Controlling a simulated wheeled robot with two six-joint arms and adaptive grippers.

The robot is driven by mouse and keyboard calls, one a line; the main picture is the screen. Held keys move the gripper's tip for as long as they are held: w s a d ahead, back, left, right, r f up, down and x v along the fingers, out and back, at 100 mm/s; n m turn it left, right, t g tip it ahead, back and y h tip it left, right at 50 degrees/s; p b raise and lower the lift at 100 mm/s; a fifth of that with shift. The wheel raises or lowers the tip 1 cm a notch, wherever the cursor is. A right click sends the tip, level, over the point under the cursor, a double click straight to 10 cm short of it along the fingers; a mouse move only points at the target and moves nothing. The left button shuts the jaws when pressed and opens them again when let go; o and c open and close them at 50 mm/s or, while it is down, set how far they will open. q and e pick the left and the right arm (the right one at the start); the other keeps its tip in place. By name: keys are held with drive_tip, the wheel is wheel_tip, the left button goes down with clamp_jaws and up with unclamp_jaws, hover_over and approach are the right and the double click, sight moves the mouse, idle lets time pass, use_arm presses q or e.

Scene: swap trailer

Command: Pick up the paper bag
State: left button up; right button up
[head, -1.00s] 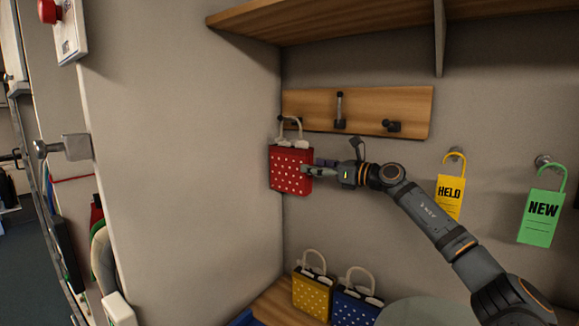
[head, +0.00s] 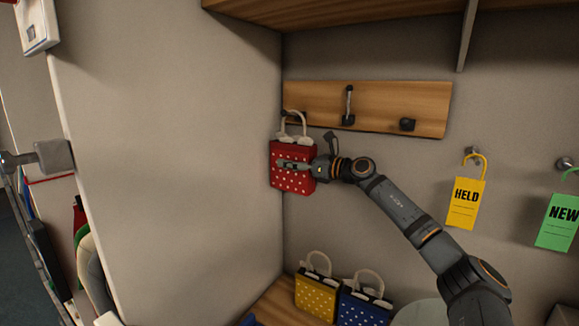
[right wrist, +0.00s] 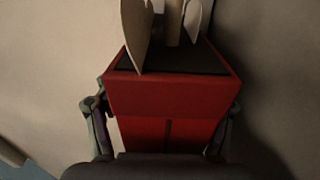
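A red paper bag (head: 293,181) with white dots hangs by its pale handle from the left hook of a wooden wall rack, near the corner. My right gripper (head: 293,164) reaches it from the right, with one finger across its dotted face. In the right wrist view, the red bag (right wrist: 165,95) sits between the two spread fingers of the right gripper (right wrist: 160,128), one on each side. A gap shows beside the left finger; firm contact cannot be seen. My left gripper is not in view.
A yellow bag (head: 315,292) and a blue bag (head: 362,305) stand on a wooden bench (head: 275,300) below. The rack (head: 380,103) has other hooks. A yellow HELD tag (head: 466,203) and a green NEW tag (head: 557,222) hang at right. A shelf (head: 350,15) overhangs above.

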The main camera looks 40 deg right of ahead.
drive_tip(key=shift+s+r, duration=0.2)
drive_tip(key=shift+s, duration=0.3)
drive_tip(key=shift+c, duration=1.2)
drive_tip(key=shift+s+d, duration=0.1)
drive_tip(key=shift+s, duration=0.05)
drive_tip(key=shift+c, duration=1.2)
drive_tip(key=shift+w+f, duration=0.1)
drive_tip(key=shift+w, duration=0.1)
drive_tip(key=shift+c, duration=1.2)
drive_tip(key=shift+w+f, duration=0.1)
drive_tip(key=shift+w, duration=0.1)
drive_tip(key=c, duration=0.4)
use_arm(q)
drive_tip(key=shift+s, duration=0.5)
